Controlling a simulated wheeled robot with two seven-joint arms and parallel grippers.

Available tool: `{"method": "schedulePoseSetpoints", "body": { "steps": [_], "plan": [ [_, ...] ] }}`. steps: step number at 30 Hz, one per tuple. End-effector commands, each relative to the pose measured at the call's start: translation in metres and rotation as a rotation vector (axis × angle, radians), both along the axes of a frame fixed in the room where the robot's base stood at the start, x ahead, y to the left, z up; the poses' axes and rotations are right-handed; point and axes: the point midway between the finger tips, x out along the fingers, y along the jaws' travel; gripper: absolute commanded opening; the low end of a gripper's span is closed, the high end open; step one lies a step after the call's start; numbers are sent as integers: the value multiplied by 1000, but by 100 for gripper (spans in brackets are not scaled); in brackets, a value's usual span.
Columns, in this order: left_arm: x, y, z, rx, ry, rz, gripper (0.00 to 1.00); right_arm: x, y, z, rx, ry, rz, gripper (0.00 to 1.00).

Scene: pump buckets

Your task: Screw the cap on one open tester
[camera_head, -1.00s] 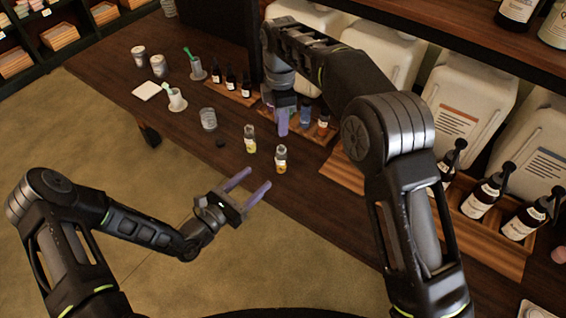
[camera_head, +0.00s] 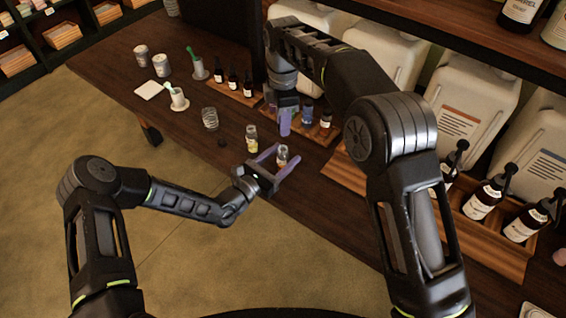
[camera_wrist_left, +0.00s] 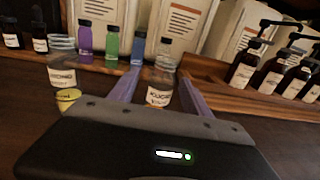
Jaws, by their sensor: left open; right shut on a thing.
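A glass tester (camera_head: 282,156) stands near the table's front edge, between the spread purple fingers of my left gripper (camera_head: 287,152). In the left wrist view, this tester (camera_wrist_left: 159,96) shows a white label and clear glass between the open fingers. A second glass tester (camera_head: 252,140) with a yellowish base stands just left of it. A small dark cap-like piece (camera_head: 221,143) lies on the table further left. My right gripper (camera_head: 284,124) is shut, pointing down at the rack of small bottles; what it holds is hidden.
A glass jar (camera_head: 210,118) stands left of the testers. A wooden rack (camera_head: 313,134) with small bottles and dark pump bottles (camera_head: 483,198) lie behind and to the right. Large white canisters (camera_head: 462,105) line the back.

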Motion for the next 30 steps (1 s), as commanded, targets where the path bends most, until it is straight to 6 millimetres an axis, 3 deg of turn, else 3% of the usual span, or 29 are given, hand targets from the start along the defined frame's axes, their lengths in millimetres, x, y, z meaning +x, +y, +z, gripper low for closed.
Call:
{"method": "schedulePoseSetpoints", "body": {
  "steps": [10,30],
  "plan": [
    [2,-2,0,0,0,0,55,0,0,0,0,0,0,0],
    [2,-2,0,0,0,0,0,0,0,0,0,0,0,0]
  ]
}}
